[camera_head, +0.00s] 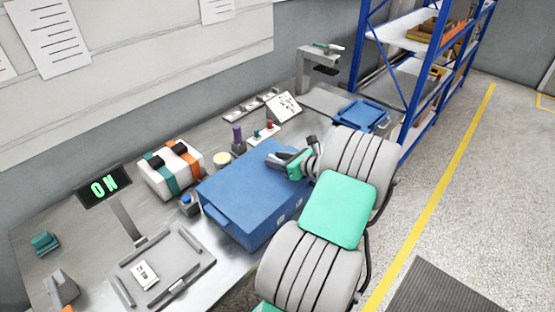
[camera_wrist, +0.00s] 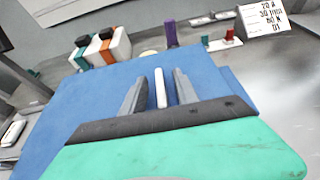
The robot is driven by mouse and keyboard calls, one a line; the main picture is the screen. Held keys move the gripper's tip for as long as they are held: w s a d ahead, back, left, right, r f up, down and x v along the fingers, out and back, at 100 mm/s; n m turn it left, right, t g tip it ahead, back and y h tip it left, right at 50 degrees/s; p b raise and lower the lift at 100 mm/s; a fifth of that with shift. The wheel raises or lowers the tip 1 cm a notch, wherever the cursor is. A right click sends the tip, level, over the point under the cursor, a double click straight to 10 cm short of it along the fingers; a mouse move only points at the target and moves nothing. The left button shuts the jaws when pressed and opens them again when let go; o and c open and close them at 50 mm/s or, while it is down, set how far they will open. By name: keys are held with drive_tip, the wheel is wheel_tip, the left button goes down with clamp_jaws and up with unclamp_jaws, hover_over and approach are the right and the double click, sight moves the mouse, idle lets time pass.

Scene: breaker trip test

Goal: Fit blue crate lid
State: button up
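The blue crate (camera_head: 262,226) stands on the grey bench, close to its front edge. A flat blue lid (camera_head: 240,186) covers its top; it also fills much of the wrist view (camera_wrist: 75,115). I cannot tell whether the lid is fully seated. My gripper (camera_head: 277,158) is low over the far right part of the lid. In the wrist view my gripper (camera_wrist: 159,88) has its two grey fingers apart, with a slim white bar (camera_wrist: 161,88) between them and gaps on both sides. Contact with the lid is hidden.
A white case with orange and teal straps (camera_head: 171,168), a blue button box (camera_head: 189,204), a cream roll (camera_head: 222,160) and a purple bottle (camera_head: 237,138) stand close behind the crate. The ON display (camera_head: 104,186) is left. A blue tray (camera_head: 362,115) lies back right.

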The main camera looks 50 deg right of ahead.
drive_tip(key=shift+s, duration=0.1)
drive_tip(key=v, duration=0.7)
drive_tip(key=shift+s+r+b, duration=0.2)
drive_tip(key=shift+s+b, duration=0.1)
drive_tip(key=shift+b, duration=0.05)
drive_tip(key=shift+d, duration=0.1)
